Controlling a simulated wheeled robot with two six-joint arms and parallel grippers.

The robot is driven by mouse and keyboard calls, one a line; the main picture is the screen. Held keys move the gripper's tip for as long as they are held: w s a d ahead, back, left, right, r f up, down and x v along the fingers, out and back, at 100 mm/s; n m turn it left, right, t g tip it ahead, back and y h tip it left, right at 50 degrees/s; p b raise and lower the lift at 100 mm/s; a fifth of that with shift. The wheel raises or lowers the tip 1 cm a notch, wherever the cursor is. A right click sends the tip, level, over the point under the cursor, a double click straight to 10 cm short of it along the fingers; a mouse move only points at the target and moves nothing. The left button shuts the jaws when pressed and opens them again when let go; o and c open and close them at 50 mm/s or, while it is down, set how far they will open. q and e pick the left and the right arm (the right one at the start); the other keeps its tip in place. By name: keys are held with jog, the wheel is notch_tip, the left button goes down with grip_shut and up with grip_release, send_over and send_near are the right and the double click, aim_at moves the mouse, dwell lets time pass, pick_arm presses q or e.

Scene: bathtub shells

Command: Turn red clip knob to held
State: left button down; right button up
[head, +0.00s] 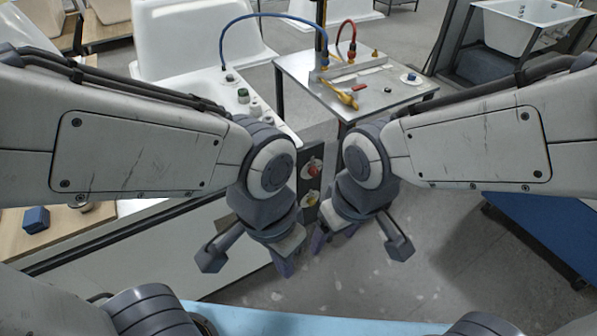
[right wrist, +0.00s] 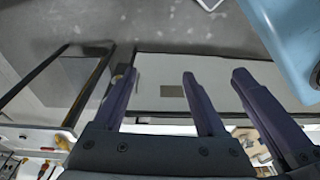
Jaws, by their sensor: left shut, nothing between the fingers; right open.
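A red knob (head: 314,166) sits on a pale round plate on a dark upright panel (head: 308,217) at the end of the long white bench. The panel is seen at a slant and partly hidden by my arms; I cannot read which setting the knob points to. My left gripper (head: 285,265) is shut and empty, below and left of the knob. My right gripper (head: 322,240) is open and empty, below the knob. Both are apart from it in the picture. In the right wrist view dark fingers show with nothing held, and the red knob cannot be made out.
A yellow knob (head: 312,200) sits just below the red one. A metal table (head: 395,95) with hoses and a yellow tool stands behind. A blue block (head: 36,219) lies on wood at left. A blue cabinet (head: 540,235) stands at right. Grey floor (head: 420,265) is clear between.

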jog(key=w+a+f+t+b, duration=0.1)
jog(key=w+f+t+b, duration=0.1)
jog(key=w+f, duration=0.35)
jog(key=w+a+f+t+y+b, duration=0.1)
jog(key=w+f+b, duration=0.1)
jog(key=w, duration=0.6)
jog(key=w+a+f+t+b, duration=0.1)
jog(key=w+f+t, duration=0.1)
jog(key=w+f, duration=0.35)
jog(key=m+t+y+b, duration=0.1)
jog(key=t+y+b, duration=0.35)
jog(key=b, duration=0.25)
send_near(316, 173)
notch_tip(316, 173, up, 3)
jog(key=s+a, duration=0.2)
jog(key=d+f+m+t+y+b, duration=0.1)
jog(key=d+f+t+y+b, duration=0.25)
jog(key=f, duration=0.35)
jog(key=x, duration=1)
jog(key=shift+w, duration=0.2)
jog(key=shift+d, duration=0.1)
grip_shut()
